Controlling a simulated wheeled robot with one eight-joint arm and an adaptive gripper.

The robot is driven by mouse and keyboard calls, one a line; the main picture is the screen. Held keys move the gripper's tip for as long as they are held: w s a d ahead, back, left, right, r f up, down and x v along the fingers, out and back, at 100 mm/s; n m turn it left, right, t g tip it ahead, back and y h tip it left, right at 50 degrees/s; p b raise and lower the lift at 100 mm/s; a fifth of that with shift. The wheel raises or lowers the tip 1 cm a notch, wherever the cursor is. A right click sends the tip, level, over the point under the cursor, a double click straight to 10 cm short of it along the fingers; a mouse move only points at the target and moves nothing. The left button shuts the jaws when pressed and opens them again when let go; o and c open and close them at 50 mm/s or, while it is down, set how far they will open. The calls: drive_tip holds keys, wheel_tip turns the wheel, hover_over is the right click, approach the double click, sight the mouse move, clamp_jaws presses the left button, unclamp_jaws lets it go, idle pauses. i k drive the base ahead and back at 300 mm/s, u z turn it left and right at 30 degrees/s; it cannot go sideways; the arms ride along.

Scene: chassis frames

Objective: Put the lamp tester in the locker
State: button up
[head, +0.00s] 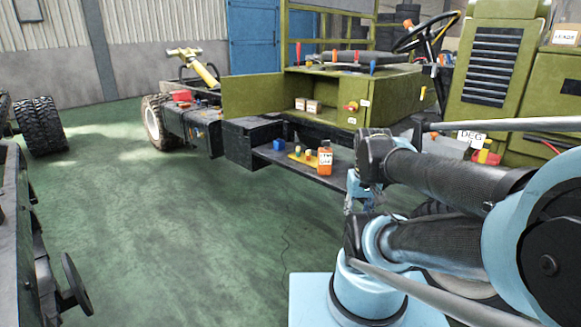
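An orange block-like device (325,161) with a white label stands upright on the black step of the green vehicle. It looks like the lamp tester, but its label is too small to read surely. The locker (330,112) appears to be the green compartment above the step, its front open, with two small brown boxes (307,105) inside. A green panel (251,95) stands swung out at its left. My gripper (357,203) is low, to the right of and below the orange device and apart from it. My arm partly covers it, and its fingers are not clear.
A blue block (279,144) and a yellow item (300,155) with several small parts lie on the step (265,153) left of the orange device. A red-and-yellow item (350,106) is at the compartment's right. Green floor (180,240) is clear at left.

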sight(330, 116)
drive_tip(key=u, duration=0.85)
drive_tip(key=i, duration=1.05)
drive_tip(key=z, duration=0.05)
